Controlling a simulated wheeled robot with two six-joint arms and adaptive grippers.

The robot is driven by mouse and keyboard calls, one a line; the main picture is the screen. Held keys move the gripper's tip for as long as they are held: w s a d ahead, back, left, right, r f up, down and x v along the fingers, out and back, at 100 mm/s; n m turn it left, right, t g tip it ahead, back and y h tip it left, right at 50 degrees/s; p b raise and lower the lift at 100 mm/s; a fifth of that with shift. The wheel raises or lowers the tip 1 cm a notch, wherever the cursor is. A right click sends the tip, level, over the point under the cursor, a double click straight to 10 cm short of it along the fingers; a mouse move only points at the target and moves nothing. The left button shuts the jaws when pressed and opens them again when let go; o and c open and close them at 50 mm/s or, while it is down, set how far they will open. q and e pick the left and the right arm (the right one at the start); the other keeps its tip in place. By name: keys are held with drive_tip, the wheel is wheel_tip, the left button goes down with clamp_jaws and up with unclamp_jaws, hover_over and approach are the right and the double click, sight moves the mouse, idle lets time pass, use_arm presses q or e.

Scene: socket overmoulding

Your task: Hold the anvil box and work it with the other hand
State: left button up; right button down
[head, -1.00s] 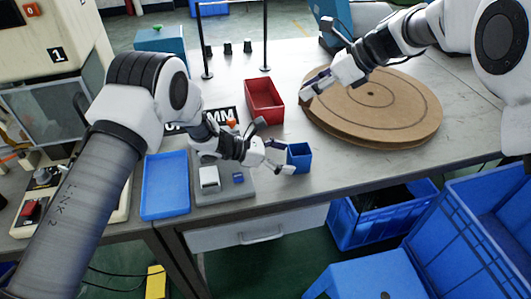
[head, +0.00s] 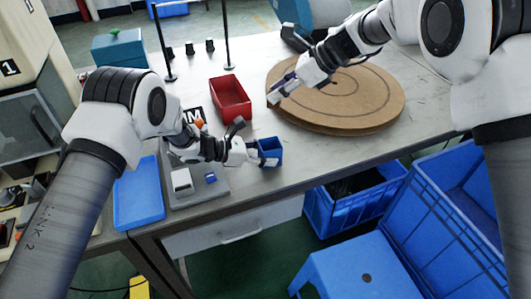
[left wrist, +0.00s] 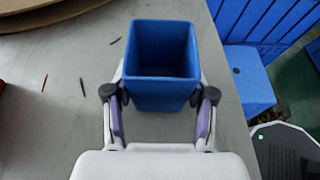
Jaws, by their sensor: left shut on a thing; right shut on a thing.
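A small open-topped blue box (head: 271,152), which I take to be the anvil box, stands upright at the front edge of the grey table. My left gripper (head: 257,153) is shut on it from the left. In the left wrist view the blue box (left wrist: 163,98) sits between the two fingers (left wrist: 160,92), and its inside looks empty. My right gripper (head: 280,92) is at the left rim of the round brown board, apart from the box and farther back. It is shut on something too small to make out.
A red bin (head: 231,101) stands behind the box. The round brown board (head: 350,105) fills the right of the table. A blue tray (head: 139,195) and a grey plate (head: 205,191) lie left. Blue crates (head: 352,207) and a blue stool (head: 345,265) stand below the front edge.

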drive_tip(key=f, duration=0.5)
drive_tip(key=d+f, duration=0.1)
drive_tip(key=f, duration=0.2)
drive_tip(key=shift+f, duration=0.25)
drive_tip(key=c, duration=0.8)
unclamp_jaws()
drive_tip(key=shift+o, duration=0.2)
drive_tip(key=shift+d, duration=0.1)
drive_tip(key=v, duration=1.2)
